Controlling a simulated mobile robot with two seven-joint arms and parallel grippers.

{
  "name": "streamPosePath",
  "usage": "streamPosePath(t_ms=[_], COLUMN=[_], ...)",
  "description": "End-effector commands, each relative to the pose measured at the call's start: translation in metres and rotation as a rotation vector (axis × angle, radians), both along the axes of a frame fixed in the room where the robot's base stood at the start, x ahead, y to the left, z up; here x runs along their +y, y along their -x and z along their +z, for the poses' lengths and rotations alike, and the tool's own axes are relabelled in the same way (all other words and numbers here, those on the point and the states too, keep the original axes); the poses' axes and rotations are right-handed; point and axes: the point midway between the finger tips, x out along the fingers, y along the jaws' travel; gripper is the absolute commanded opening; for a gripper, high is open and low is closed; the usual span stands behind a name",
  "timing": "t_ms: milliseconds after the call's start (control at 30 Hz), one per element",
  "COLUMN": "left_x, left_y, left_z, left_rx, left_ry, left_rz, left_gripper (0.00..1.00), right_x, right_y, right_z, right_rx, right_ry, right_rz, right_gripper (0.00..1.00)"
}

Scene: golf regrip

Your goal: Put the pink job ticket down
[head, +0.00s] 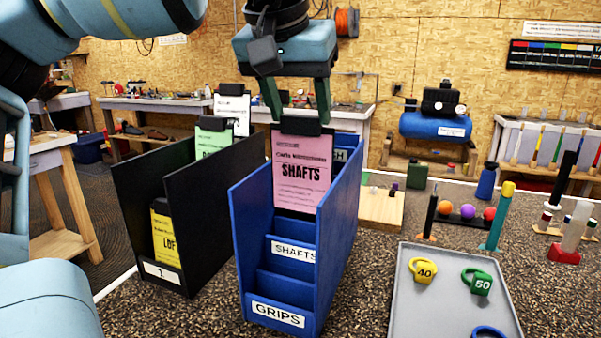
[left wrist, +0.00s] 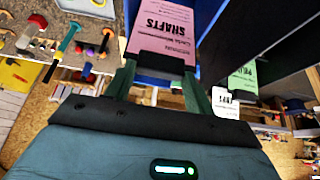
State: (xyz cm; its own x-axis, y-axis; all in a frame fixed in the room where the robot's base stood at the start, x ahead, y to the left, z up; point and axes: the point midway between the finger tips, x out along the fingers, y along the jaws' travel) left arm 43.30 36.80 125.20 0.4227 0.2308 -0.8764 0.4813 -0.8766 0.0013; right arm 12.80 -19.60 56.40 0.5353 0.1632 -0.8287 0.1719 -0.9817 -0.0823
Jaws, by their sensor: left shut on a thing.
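My left gripper (head: 297,120) is shut on the black clip at the top of the pink job ticket (head: 301,178), which reads SHAFTS. The ticket hangs upright over the blue rack (head: 250,240), its lower edge above the SHAFTS label (head: 293,250). I cannot tell whether it touches the rack. The left wrist view also shows the pink ticket (left wrist: 165,25) at the fingers (left wrist: 160,85). The rack has stepped compartments, with a GRIPS label (head: 278,314) at the front and a partly hidden label at the back. My right gripper is not in view.
A black rack (head: 215,190) marked 1 stands left of the blue one, holding yellow (head: 165,238), green (head: 212,140) and white (head: 232,110) tickets. A grey tray (head: 440,318) with coloured weights lies to the right. Bottles, balls and upright tools stand behind the tray.

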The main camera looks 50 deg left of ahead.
Motion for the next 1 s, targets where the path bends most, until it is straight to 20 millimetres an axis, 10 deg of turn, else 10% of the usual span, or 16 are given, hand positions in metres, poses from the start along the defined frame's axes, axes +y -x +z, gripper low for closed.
streamPosePath(t_ms=[200, 1000], left_x=[0.0, 0.0], left_y=[0.0, 0.0], left_z=[-0.04, -0.09], left_rx=[0.001, -0.001], left_ry=[0.001, 0.0], left_rz=[-0.001, 0.0], left_gripper=[0.12, 0.12], right_x=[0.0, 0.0], right_y=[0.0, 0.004], right_z=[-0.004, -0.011], right_rx=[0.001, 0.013], right_ry=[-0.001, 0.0], right_rz=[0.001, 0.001], right_gripper=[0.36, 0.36])
